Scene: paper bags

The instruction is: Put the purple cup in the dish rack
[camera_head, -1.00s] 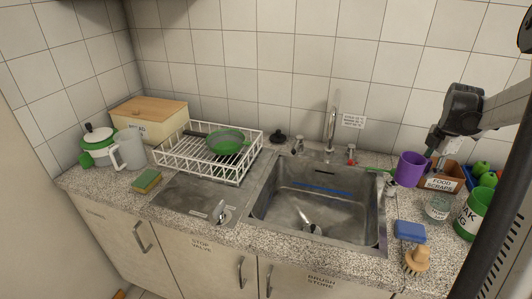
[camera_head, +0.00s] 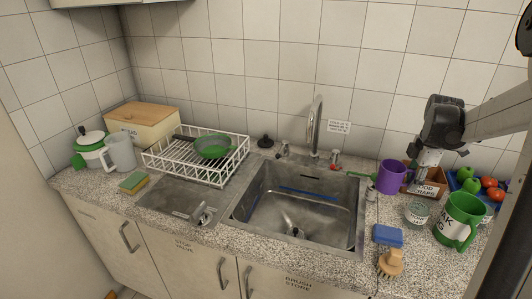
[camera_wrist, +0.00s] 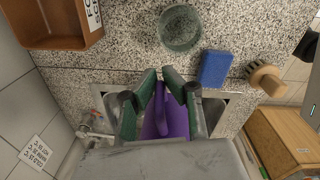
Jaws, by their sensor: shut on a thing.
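The purple cup (camera_head: 391,177) is beside the right edge of the sink, in front of the wall, with its opening facing up in the head view. My gripper (camera_head: 410,180) comes down on its right side and is shut on it. In the wrist view the cup (camera_wrist: 168,122) shows between the green-padded fingers of my gripper (camera_wrist: 161,78), partly hidden by them. I cannot tell whether the cup is off the counter. The white wire dish rack (camera_head: 193,172) stands left of the sink and holds a green pan (camera_head: 212,146).
The steel sink (camera_head: 240,203) lies between cup and rack, with a tall tap (camera_head: 315,128) behind it. A brown scraps box (camera_head: 436,185), glass bowl (camera_head: 416,213), green mug (camera_head: 459,217), blue sponge (camera_head: 388,234) and brush (camera_head: 391,262) crowd the right counter.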

